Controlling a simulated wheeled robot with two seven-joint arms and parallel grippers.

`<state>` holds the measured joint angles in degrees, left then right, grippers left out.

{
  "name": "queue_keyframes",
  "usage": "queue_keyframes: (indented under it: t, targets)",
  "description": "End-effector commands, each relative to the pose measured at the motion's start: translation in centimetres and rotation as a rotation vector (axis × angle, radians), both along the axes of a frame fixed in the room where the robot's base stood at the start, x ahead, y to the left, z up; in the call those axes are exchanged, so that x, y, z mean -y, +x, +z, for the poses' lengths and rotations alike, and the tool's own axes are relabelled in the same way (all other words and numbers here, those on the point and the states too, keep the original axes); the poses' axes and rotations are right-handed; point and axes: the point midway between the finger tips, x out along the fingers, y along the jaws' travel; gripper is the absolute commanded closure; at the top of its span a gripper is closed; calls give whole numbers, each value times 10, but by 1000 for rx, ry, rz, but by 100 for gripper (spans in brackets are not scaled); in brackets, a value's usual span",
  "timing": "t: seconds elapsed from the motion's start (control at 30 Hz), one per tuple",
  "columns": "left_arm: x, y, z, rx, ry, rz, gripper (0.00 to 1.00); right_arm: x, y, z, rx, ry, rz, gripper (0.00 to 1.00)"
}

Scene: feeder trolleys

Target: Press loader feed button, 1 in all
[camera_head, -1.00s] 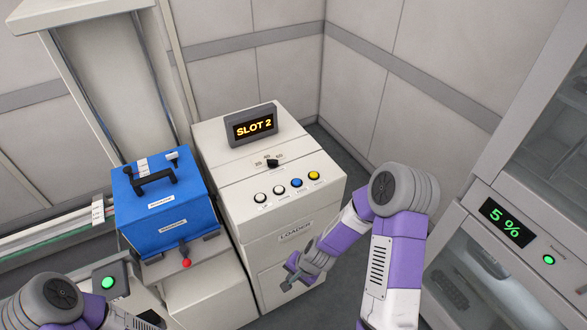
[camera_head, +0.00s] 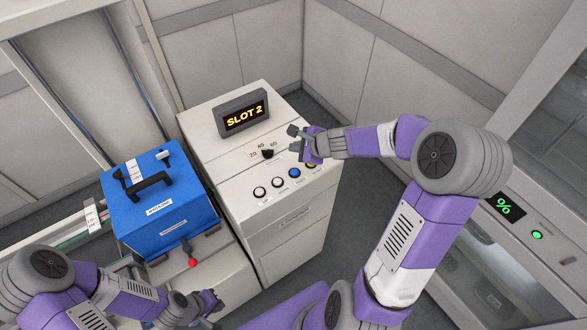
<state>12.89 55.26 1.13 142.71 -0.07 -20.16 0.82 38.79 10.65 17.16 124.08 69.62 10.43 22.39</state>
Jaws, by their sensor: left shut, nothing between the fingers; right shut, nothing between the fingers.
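The loader (camera_head: 290,234) is a pale cabinet with a sloped top. Its display (camera_head: 243,114) reads "SLOT 2". A row of round buttons runs along its front edge: a white button (camera_head: 259,192), another white button (camera_head: 277,182), a blue button (camera_head: 294,173) and a yellow one partly hidden by my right gripper. The button labels are too small to read. My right gripper (camera_head: 296,139) is shut and empty, above the right side of the panel, near the knob. My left gripper (camera_head: 216,302) is shut and empty, low in front of the loader and blue magazine.
A black selector knob (camera_head: 267,153) sits on the panel above the buttons. A blue magazine box (camera_head: 160,205) with a black handle stands left of the loader, with a red knob (camera_head: 192,263) at its front. A cabinet with a green light (camera_head: 537,235) stands at right.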

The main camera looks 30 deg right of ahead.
Motion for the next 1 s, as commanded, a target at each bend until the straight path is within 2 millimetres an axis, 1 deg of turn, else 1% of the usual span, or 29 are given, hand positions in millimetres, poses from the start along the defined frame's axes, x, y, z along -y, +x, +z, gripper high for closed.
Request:
queue_keyframes:
  t: [0.17,0.37,0.57,0.8,0.9,1.0]
  targets:
    - [0,0,-1,0,0,0,100,0,0,-2,-1,-1,1,100]
    - [0,0,-11,0,0,0,100,0,0,-13,-2,-1,2,100]
    - [0,0,-33,0,0,0,100,0,0,-37,-2,-1,1,100]
    - [0,0,-65,0,0,0,100,0,0,-71,-2,-1,2,100]
    - [0,0,-76,0,0,0,100,0,0,-81,-1,-3,3,100]
    - [0,0,-83,0,0,0,100,0,0,-87,-1,-3,3,100]
